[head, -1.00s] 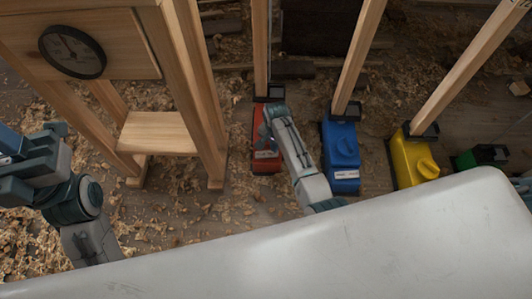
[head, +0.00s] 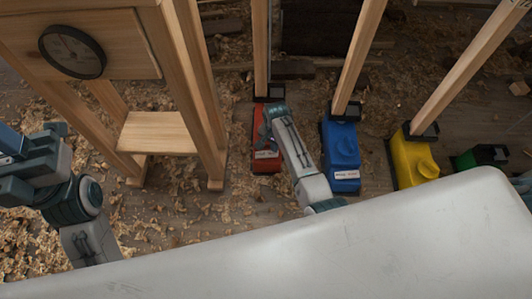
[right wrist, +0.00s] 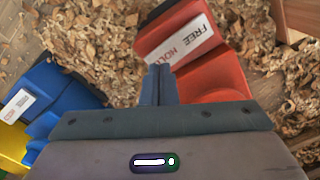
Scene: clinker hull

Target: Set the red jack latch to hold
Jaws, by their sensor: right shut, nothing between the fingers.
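The red jack (head: 266,161) stands on the floor at the foot of a wooden post, left of the blue jack, in the head view. In the right wrist view the red jack (right wrist: 222,79) fills the upper middle. Its white label (right wrist: 187,45) reads FREE and HOLD, with HOLD partly covered by my fingertips. My right gripper (right wrist: 158,72) is shut and empty, its fingertips over or against the label's edge; I cannot tell if they touch. In the head view my right forearm and wrist cover part of the jack, and the latch is not clearly visible. My left gripper is out of view.
A blue jack (head: 341,147), a yellow jack (head: 412,164) and a green jack (head: 480,157) stand to the right, under or near posts. A wooden stand with a dial (head: 72,52) is on the left. Shavings litter the floor.

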